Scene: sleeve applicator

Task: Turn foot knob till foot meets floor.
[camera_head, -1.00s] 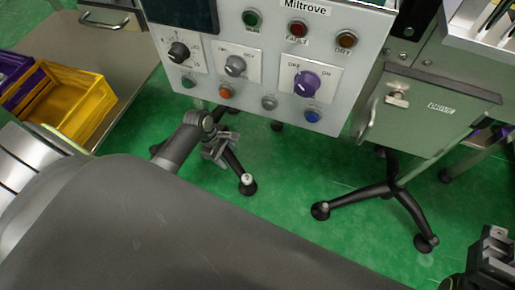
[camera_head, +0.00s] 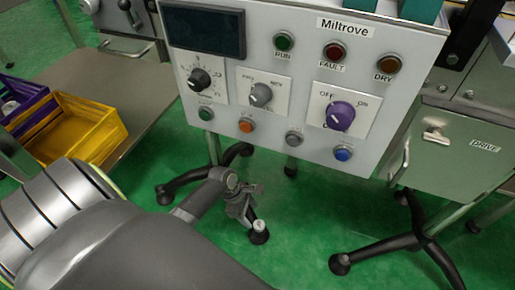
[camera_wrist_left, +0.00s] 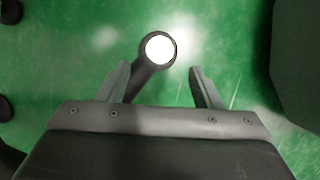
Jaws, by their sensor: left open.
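The foot knob (camera_head: 259,226) is a small pale round cap on a black foot at the end of a dark stand leg, low under the control panel. My left gripper (camera_head: 246,212) is just above and left of it in the head view, pointing down. In the left wrist view the knob (camera_wrist_left: 160,48) is a bright white disc on the black leg, just beyond the open fingers (camera_wrist_left: 161,88) and roughly centred between them. The fingers appear empty and do not touch the knob. The gap between foot and floor cannot be judged. My right gripper is out of view.
The Miltrove control panel (camera_head: 290,75) with knobs and buttons overhangs the leg. A green-grey drive cabinet (camera_head: 455,150) stands right, with another black-footed stand (camera_head: 405,240) below. A yellow bin (camera_head: 85,130) sits on a bench at left. Green floor (camera_head: 300,225) is open around the foot.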

